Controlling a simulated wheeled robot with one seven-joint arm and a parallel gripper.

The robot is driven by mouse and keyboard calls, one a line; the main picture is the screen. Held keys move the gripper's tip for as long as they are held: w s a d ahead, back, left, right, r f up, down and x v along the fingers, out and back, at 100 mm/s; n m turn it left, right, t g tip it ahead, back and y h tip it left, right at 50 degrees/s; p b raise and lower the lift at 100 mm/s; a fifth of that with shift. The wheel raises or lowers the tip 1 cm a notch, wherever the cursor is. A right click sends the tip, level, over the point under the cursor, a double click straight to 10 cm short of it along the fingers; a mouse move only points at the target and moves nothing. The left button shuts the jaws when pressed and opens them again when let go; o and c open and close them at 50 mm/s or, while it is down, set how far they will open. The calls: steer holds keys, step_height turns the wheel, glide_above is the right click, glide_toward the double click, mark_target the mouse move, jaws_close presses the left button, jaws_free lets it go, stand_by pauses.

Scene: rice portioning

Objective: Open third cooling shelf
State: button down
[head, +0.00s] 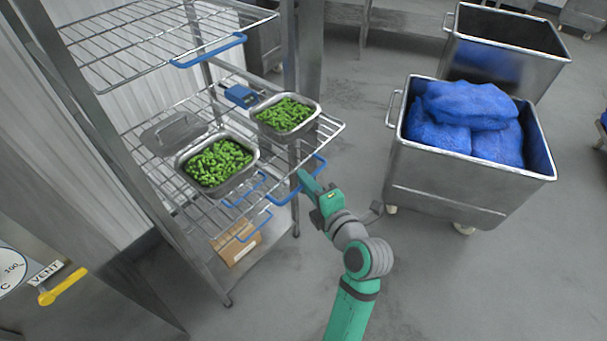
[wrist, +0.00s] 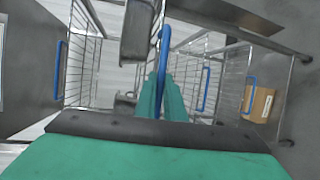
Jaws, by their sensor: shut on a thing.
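The metal rack holds wire cooling shelves with blue front handles. My gripper (head: 305,181) is shut on the blue handle (head: 318,164) of the wire shelf (head: 335,125) that carries the trays. The wrist view shows this handle (wrist: 164,45) between the green fingers. This shelf juts out beyond the other shelves. A top shelf (head: 130,50) has its own blue handle (head: 208,52). Two lower blue handles, one (head: 243,190) above the other (head: 254,226), show below the held shelf. They also appear right of the fingers in the wrist view, one nearer (wrist: 205,89) and one farther (wrist: 249,95).
Two steel trays of green vegetables, one left (head: 254,165) and one right (head: 318,112), sit on the jutting shelf. A cardboard box (head: 238,247) lies low in the rack. A steel bin (head: 440,190) with blue sacks stands right of my arm. Floor (head: 470,280) in front is clear.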

steer(key=shift+s+d, duration=0.35)
steer(key=shift+d, duration=0.05)
steer(key=c, duration=1.8)
jaws_free()
steer(key=shift+c, duration=0.2)
steer(key=v, duration=1)
steer(key=shift+s, duration=0.35)
steer(key=shift+d+r, duration=0.1)
steer(key=shift+d, duration=0.1)
